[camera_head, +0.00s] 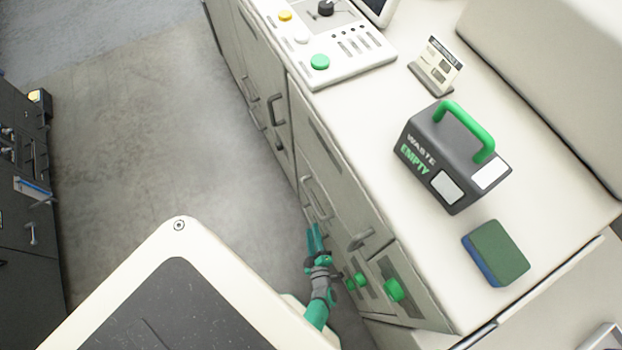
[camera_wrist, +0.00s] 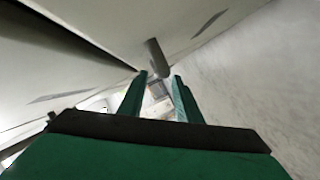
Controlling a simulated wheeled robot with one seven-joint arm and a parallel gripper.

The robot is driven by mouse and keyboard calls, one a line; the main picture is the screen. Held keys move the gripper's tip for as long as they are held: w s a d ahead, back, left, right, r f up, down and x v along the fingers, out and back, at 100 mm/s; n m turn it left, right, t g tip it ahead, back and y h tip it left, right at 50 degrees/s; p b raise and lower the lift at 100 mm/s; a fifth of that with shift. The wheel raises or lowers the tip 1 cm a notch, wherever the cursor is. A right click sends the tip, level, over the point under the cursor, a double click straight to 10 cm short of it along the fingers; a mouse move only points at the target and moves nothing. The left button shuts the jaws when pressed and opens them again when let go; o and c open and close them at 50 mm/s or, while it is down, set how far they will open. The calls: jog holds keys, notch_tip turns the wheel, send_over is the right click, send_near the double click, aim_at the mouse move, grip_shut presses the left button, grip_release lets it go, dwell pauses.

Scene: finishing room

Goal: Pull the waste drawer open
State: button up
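The cabinet front (camera_head: 335,190) is pale and runs below the white counter. It carries grey bar handles, one (camera_head: 316,198) just above my gripper in the picture and another (camera_head: 361,240) to its right. No label shows which front is the waste drawer. My gripper (camera_head: 313,235) has green fingers and is beside the cabinet front. In the wrist view my gripper (camera_wrist: 160,78) has its fingers apart with nothing held. A grey bar handle (camera_wrist: 156,57) stands just past and between the fingertips; contact cannot be told.
A dark bin marked WASTE EMPTY (camera_head: 437,165) with a green handle stands on the counter (camera_head: 350,120). A green and blue sponge (camera_head: 495,252) lies nearby. Green knobs (camera_head: 394,290) stick out from the cabinet's near end. The floor (camera_head: 160,130) at left is clear.

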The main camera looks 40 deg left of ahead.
aim_at(311, 222)
jog(key=shift+x, duration=2.6)
grip_shut()
